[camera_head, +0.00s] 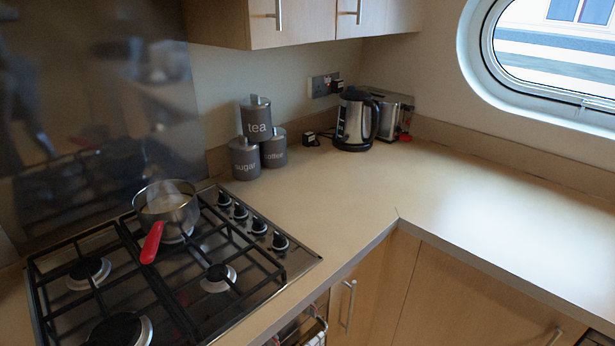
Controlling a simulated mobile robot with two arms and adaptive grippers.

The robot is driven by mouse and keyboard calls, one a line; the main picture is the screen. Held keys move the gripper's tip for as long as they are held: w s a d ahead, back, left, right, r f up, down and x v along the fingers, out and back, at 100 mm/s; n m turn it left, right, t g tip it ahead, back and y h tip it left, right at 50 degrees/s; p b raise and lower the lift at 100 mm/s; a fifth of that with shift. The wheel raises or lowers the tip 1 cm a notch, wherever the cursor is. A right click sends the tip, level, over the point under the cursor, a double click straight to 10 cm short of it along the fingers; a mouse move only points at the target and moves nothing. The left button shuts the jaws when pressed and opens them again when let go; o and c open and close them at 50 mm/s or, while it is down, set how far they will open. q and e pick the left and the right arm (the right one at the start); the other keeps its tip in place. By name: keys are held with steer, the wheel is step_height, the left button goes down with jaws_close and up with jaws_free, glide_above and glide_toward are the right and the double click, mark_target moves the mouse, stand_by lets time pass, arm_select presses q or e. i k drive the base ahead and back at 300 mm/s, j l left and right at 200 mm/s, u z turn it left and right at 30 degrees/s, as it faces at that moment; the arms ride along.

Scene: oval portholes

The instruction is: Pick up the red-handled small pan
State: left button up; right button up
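A small metal pan (168,207) with a red handle (152,243) stands upright on the back right part of the gas hob (301,262). Its handle points toward the front and slightly left, over the black grate. The inside of the pan looks pale, and I cannot tell if anything is in it. Neither of my grippers shows in the head view.
Tea, sugar and coffee canisters (245,158) stand behind the hob, with the tea one on top. A kettle (355,120) and a toaster (396,115) stand in the far corner. The worktop (480,190) to the right is clear. Wall cupboards (300,20) hang above.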

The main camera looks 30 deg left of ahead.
mark_target(168, 206)
steer(key=u, duration=1.75)
steer(key=l, duration=0.25)
steer(key=i+u, duration=0.05)
